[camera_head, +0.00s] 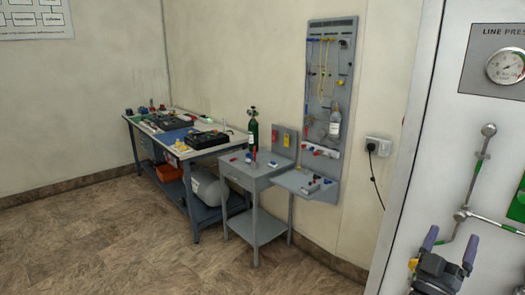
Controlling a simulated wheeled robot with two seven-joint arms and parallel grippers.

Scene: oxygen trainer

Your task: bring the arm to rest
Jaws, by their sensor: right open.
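My right gripper (450,246) shows at the bottom right of the head view, pointing up in the picture. My right arm is cut off by the bottom edge. My left gripper and left arm do not show.
The white panel carries a pressure gauge (507,66) and silver pipes (476,172). Farther back stand a grey side table (256,187), a workbench (210,151), a green cylinder (253,131) and a tool board (322,85). The floor (120,245) at left is clear.

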